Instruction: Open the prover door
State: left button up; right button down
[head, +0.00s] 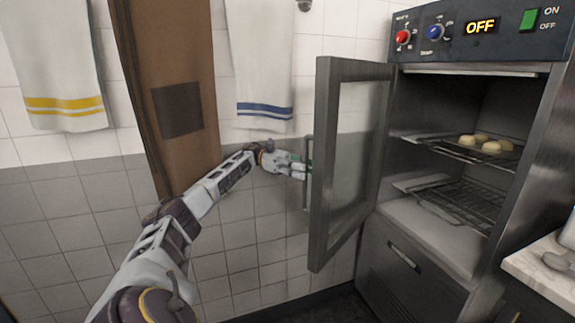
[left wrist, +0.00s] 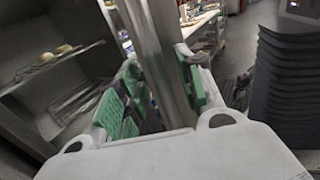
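The prover (head: 371,230) stands at the right in the head view. Its glass-paned metal door (head: 322,225) stands wide open, swung out to the left and clear of the opening. The upright bar handle (head: 307,190) is on the door's left face. My left gripper (head: 300,168) is at this handle. In the left wrist view, the green-padded fingers of my left gripper (left wrist: 158,98) lie either side of an upright metal bar of the door (left wrist: 158,45). A gap shows between the left pad and the bar. My right gripper is not in view.
Dough pieces (head: 491,147) lie on the upper rack inside the prover. The control panel (head: 475,40) reads OFF. A counter (head: 535,265) juts in at the lower right. A brown board (head: 185,60) and towels (head: 262,60) hang on the tiled wall behind my arm.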

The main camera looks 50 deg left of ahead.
pick_arm(q)
jog(key=shift+s+a+r, duration=0.3)
jog(key=shift+a, duration=0.5)
jog(key=shift+s+a+r, duration=0.25)
jog(key=shift+s+a, duration=0.1)
jog(key=shift+a, duration=0.4)
jog(key=shift+s+a+r, duration=0.3)
jog(key=shift+a, duration=0.5)
jog(key=shift+s+a+r, duration=0.1)
jog(key=shift+s+r, duration=0.05)
jog(key=shift+w+d+f, duration=0.35)
jog(key=shift+w, duration=0.1)
jog(key=shift+w+d+f, duration=0.25)
jog(key=shift+w+d, duration=0.05)
jog(key=shift+w+d+f, duration=0.1)
jog(key=shift+f, duration=0.1)
jog(key=shift+f, duration=0.1)
